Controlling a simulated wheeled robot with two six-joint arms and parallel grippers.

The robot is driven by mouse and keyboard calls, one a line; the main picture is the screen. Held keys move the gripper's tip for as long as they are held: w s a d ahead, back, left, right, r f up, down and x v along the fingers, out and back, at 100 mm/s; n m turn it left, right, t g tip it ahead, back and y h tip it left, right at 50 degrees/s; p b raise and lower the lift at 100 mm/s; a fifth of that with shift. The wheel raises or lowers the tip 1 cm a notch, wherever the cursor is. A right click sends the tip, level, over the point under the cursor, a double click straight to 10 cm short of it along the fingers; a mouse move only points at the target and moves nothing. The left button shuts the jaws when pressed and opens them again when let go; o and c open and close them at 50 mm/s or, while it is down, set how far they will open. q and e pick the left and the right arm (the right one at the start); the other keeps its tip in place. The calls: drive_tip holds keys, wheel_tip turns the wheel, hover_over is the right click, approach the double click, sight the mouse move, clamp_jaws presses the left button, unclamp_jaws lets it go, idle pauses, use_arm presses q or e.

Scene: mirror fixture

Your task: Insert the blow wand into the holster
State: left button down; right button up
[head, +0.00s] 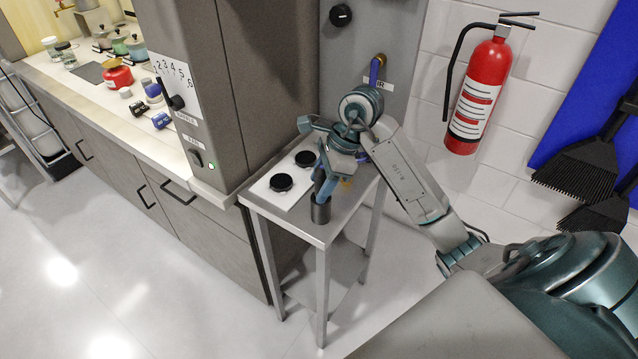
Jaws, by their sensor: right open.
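The holster (320,210) is a dark upright cup at the front corner of a small metal side table. A slim blue and dark piece, which looks like the blow wand (322,186), stands in the cup's mouth. Its upper part is partly hidden by my right gripper. My right gripper (325,160) is open, just above and around the top of this piece. I cannot tell whether its fingers touch the piece. My right arm reaches in from the right. My left gripper is out of view.
A white plate with two black discs (282,183) lies beside the holster. A grey cabinet (225,90) stands close on the left. A blue-handled air valve (375,70) is on the panel behind. A red fire extinguisher (478,95) hangs right. The floor at left is clear.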

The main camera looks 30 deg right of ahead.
drive_tip(key=p+v, duration=0.1)
drive_tip(key=v, duration=0.8)
drive_tip(key=shift+r+p, duration=0.2)
drive_tip(key=shift+p, duration=0.15)
